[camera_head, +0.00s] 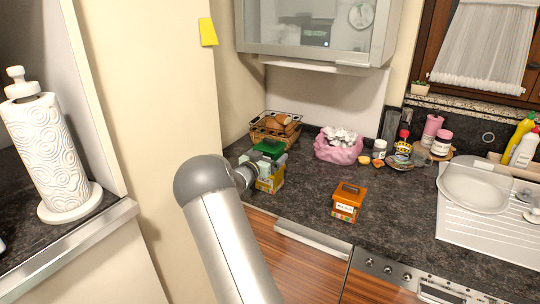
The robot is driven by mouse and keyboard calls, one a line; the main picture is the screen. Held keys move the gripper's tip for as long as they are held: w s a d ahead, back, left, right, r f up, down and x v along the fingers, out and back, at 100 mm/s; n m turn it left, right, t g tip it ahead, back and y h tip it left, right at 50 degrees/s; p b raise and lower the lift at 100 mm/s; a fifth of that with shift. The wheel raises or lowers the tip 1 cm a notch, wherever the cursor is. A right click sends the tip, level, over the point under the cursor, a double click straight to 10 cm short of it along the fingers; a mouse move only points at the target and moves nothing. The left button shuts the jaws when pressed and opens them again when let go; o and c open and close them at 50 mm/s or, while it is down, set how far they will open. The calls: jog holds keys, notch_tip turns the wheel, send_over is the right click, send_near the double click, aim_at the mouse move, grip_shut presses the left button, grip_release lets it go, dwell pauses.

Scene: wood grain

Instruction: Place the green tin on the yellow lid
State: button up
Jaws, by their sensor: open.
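A green thing (270,148), likely the green tin, is at the back left of the dark counter, just behind my gripper and partly hidden by it. My gripper (265,169) is open. It is in front of the green thing and over a yellow box-like thing (271,184); I cannot tell whether it touches either. I cannot make out whether the yellow thing is the yellow lid. A small round yellow thing (363,160) lies farther right, beside a white-capped jar.
A wire bread basket (276,127) stands behind. A pink bag (339,147) and an orange box (347,202) are to the right. Jars (441,143) and a sink with a plate (476,186) are farther right. The counter around the orange box is clear. A cabinet (315,30) hangs above.

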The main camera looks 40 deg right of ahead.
jog(key=s+a+f+n+t+y+b, duration=0.1)
jog(key=s+a+n+y, duration=0.3)
jog(key=a, duration=0.7)
jog(key=s+a+n+t+y, duration=0.1)
jog(key=s+a+y, duration=0.1)
jog(key=a+y, duration=0.6)
jog(key=s+a+f+n+t+y+b, duration=0.1)
jog(key=s+a+n+y, duration=0.25)
jog(key=a, duration=0.95)
jog(key=s+a+n+g, duration=0.1)
jog(key=s+a+g, duration=0.1)
jog(key=s, duration=0.8)
jog(key=s+a+f+n+g, duration=0.1)
jog(key=s+a+n+g, duration=0.1)
jog(key=s, duration=0.8)
jog(key=s+a+f+n+g+y, duration=0.1)
jog(key=s+a+g, duration=0.3)
jog(key=s, duration=0.6)
jog(key=shift+s+a+f+n+g, duration=0.15)
jog(key=shift+s+f+n+g, duration=0.1)
jog(key=shift+n+g, duration=0.45)
